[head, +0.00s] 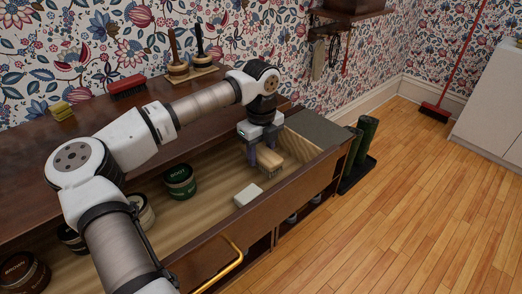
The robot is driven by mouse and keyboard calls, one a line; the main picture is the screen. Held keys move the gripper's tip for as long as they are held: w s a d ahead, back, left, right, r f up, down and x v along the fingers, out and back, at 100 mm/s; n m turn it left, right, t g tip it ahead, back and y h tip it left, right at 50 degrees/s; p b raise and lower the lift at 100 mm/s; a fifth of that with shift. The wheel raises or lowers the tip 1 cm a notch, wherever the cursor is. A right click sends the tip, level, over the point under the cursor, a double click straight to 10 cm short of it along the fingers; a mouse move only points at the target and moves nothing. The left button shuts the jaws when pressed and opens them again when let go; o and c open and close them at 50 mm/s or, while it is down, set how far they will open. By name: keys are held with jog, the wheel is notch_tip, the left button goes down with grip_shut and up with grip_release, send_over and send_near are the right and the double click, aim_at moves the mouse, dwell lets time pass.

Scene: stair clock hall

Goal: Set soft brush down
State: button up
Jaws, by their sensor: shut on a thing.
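The soft brush (268,157) appears as a light wooden block with a pale wood top. It is in the jaws of my gripper (263,151), at the right part of the open, wood-lined compartment (215,190). The gripper points down and is shut on the brush. The brush's underside is mostly hidden, and I cannot tell whether it touches the compartment floor.
A white block (248,195) lies just in front of the brush. A green tin (180,182) stands further left, with brown tins (24,272) beyond. A red-bristled brush (127,87), yellow sponges (61,111) and upright daubers (177,65) sit on the back ledge. Green boots (361,145) stand right.

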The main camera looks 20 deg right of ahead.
aim_at(261, 149)
jog(key=shift+f+b, duration=0.45)
jog(key=shift+f, duration=0.15)
jog(key=o, duration=1)
jog(key=shift+r, duration=0.1)
jog(key=shift+r, duration=0.1)
jog(key=shift+r+p, duration=0.35)
jog(key=shift+p, duration=0.15)
notch_tip(261, 149, up, 12)
jog(key=shift+r, duration=0.15)
